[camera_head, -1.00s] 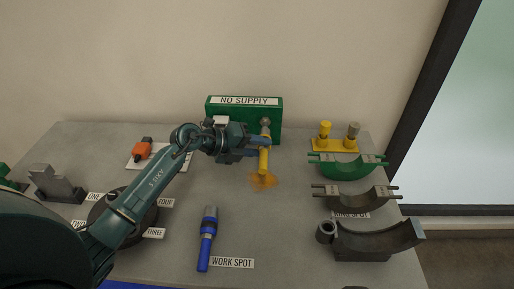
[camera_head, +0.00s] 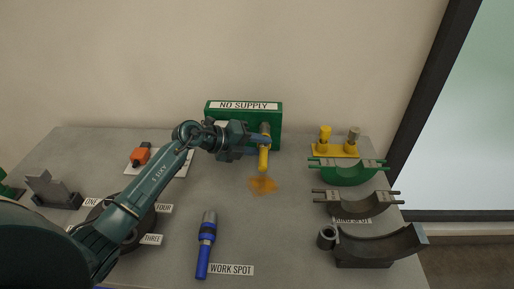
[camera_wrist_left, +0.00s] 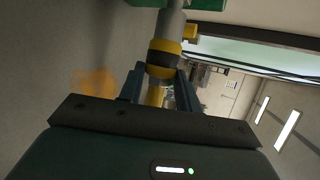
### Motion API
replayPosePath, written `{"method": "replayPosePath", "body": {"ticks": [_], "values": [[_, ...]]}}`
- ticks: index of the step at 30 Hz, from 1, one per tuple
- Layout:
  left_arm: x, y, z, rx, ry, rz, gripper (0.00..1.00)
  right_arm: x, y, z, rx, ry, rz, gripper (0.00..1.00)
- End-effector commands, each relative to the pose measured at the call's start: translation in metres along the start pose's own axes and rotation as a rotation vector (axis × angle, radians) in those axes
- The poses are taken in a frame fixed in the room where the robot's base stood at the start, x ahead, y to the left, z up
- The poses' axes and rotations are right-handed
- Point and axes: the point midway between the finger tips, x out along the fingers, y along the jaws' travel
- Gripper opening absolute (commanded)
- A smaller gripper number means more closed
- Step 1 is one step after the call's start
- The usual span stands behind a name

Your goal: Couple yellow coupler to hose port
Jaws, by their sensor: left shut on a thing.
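The yellow coupler (camera_head: 264,160) is in front of the green box marked NO SUPPLY (camera_head: 276,112). My left gripper (camera_head: 264,142) is shut around it from the left. In the left wrist view the coupler (camera_wrist_left: 163,62) stands between my left gripper's fingers (camera_wrist_left: 160,90), with a black band around it. A grey cylinder (camera_wrist_left: 172,25) is in line with it and reaches towards the green box. The hose port is mostly hidden behind the coupler and fingers in the head view. I cannot tell whether the coupler is seated on it. My right gripper is not in view.
An orange stain (camera_head: 263,185) lies on the table (camera_head: 275,225) below the coupler. A blue torch-like tool (camera_head: 206,245) lies near the WORK SPOT label (camera_head: 232,269). At right are a yellow stand (camera_head: 336,150), a green cradle (camera_head: 347,174) and dark cradles (camera_head: 375,243).

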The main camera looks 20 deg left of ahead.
Motion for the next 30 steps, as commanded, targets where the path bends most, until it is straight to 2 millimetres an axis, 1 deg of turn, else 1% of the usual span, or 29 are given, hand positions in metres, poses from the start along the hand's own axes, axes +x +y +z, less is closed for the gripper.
{"method": "replayPosePath", "body": {"ticks": [14, 15, 21, 24, 30], "values": [[0.0047, -0.0005, 0.0114, 0.001, -0.001, -0.002, 0.05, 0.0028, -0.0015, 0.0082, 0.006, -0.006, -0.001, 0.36], [0.0045, -0.0008, 0.0112, 0.000, 0.000, -0.002, 0.36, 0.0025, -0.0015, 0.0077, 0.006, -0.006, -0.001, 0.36], [0.0045, -0.0005, 0.0108, 0.000, 0.000, -0.001, 0.53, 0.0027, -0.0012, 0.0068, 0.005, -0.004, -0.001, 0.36], [0.0045, -0.0003, 0.0107, 0.000, 0.000, -0.001, 0.59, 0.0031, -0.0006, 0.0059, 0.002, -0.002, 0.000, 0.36], [0.0049, 0.0009, 0.0101, -0.001, 0.002, 0.001, 0.59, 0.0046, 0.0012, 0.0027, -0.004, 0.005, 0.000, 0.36]]}}
